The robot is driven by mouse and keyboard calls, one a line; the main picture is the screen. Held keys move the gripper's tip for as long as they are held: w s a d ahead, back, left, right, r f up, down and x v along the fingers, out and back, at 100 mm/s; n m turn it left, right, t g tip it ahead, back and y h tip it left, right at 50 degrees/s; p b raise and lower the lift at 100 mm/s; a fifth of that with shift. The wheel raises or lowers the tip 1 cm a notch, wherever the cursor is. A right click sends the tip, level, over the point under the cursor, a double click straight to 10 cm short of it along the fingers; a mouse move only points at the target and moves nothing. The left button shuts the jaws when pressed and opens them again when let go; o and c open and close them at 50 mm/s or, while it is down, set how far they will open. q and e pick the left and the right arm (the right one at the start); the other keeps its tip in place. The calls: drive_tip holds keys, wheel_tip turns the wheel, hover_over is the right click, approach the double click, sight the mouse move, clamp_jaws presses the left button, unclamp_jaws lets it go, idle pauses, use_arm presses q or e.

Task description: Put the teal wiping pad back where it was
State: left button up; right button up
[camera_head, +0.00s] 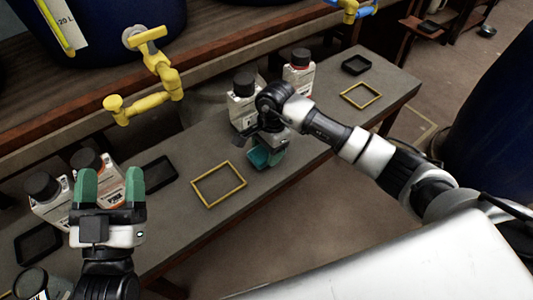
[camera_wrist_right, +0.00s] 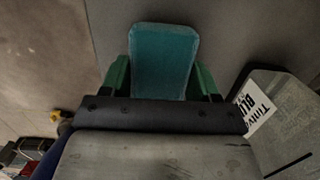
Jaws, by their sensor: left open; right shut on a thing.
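The teal wiping pad (camera_wrist_right: 163,62) sits between the green fingers of my right gripper (camera_wrist_right: 163,80), which is shut on it. In the head view my right gripper (camera_head: 268,150) holds the pad (camera_head: 258,159) at the grey bench's front part, right of a yellow rectangular frame (camera_head: 227,196). I cannot tell whether the pad touches the bench. My left gripper (camera_head: 110,186) is open and empty, fingers pointing up the picture, in front of white bottles at the left. The right arm hides part of the bench and a bottle.
A second yellow frame (camera_head: 372,102) and a black tray (camera_head: 355,65) lie at the bench's right end. Another black tray (camera_head: 159,174) lies left of the nearer frame. White bottles (camera_head: 299,75) stand along the back. Yellow taps (camera_head: 150,100) jut over the bench.

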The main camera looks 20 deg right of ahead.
use_arm(q)
drive_tip(key=shift+s+r+t, duration=0.35)
drive_tip(key=shift+r+t, duration=0.25)
use_arm(e)
drive_tip(key=shift+f, duration=0.65)
drive_tip(key=shift+f, duration=0.15)
drive_tip(key=o, duration=0.8)
use_arm(q)
drive_tip(key=shift+s+r+t+h, duration=0.2)
drive_tip(key=shift+r+t+h, duration=0.05)
drive_tip(key=shift+t+h, duration=0.05)
use_arm(e)
drive_tip(key=shift+o, duration=0.2)
